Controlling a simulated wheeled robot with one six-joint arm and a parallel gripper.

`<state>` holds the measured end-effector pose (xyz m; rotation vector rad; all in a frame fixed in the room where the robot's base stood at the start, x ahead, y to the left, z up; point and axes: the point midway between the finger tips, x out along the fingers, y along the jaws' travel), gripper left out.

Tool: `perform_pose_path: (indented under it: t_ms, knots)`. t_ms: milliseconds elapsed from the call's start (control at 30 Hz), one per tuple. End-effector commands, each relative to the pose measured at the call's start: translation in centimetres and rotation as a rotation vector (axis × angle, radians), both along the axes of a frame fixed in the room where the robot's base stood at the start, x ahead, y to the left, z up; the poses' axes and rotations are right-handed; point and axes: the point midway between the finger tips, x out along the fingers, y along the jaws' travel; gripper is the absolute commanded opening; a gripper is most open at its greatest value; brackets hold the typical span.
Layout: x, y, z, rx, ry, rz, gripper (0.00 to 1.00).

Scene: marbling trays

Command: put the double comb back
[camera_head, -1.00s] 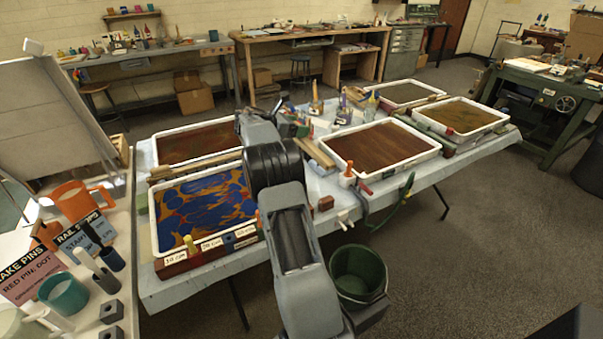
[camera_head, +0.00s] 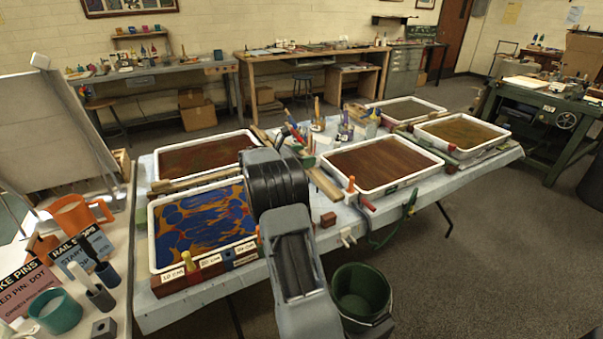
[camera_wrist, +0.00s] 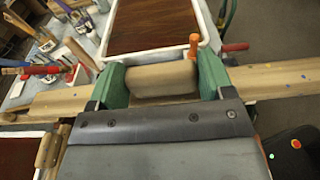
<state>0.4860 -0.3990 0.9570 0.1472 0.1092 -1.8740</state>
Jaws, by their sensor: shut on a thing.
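My gripper (camera_wrist: 160,84) has green fingers, shut on the short tan block-shaped grip of a long wooden bar. I take this bar for the double comb (camera_wrist: 275,79); its teeth do not show. It runs across the wrist view on both sides of my fingers, beside the white tray with brown liquid (camera_wrist: 201,14). In the head view my arm hides my gripper and the bar's middle. A slanting length of wood beside the brown tray there seems to be the same bar (camera_head: 325,184). I cannot tell whether it touches anything below.
The blue-and-orange tray (camera_head: 152,245) stands at left, with labelled blocks (camera_head: 210,266) along its front. Another bar (camera_head: 195,180) lies between the left trays. Brush jars (camera_head: 345,133) stand behind. An orange peg (camera_wrist: 194,45) is close by the brown tray. A green bucket (camera_head: 348,318) stands below.

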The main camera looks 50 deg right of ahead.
Motion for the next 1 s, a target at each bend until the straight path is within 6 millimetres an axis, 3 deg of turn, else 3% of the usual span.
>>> perform_pose_path:
  t_ms: [133, 333, 667, 900, 1000]
  knots:
    - [2.0, -1.7, -2.7, 0.001, 0.002, -0.001, 0.43]
    - [3.6, -2.9, -4.9, 0.0, -0.001, 0.0, 0.43]
    - [4.4, -3.6, -6.2, 0.0, 0.0, 0.0, 0.43]
    - [4.5, -3.7, -9.1, 0.001, 0.001, 0.0, 0.43]
    - [4.5, -3.7, -9.3, -0.001, -0.002, 0.0, 0.43]
